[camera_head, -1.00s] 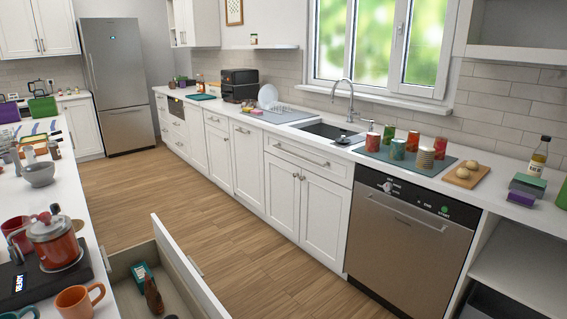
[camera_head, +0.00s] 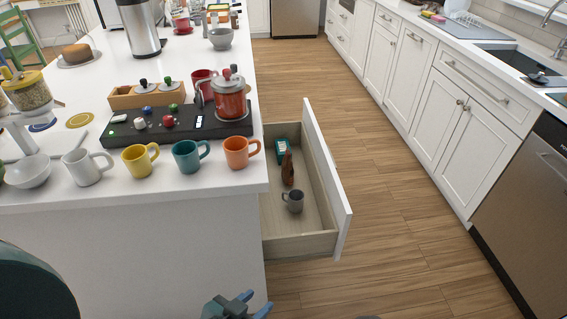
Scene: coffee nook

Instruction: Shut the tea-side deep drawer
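The deep drawer (camera_head: 329,186) stands pulled out from the right side of the white island, below the counter with the tea things. Its white front faces right, towards the aisle. Inside lie a teal box (camera_head: 282,150), a brown bottle-like thing (camera_head: 288,170) and a grey mug (camera_head: 293,201). My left gripper (camera_head: 254,303) is at the bottom edge of the view, nearer than the drawer and apart from it. Its blue fingertips are spread with nothing between them. My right gripper is not in view.
The island counter (camera_head: 120,190) carries several mugs, a red kettle-like pot (camera_head: 230,96) on a black station (camera_head: 180,125) and a white bowl (camera_head: 27,171). Wooden floor (camera_head: 385,190) is clear between the drawer and the cabinets and dishwasher (camera_head: 525,200) on the right.

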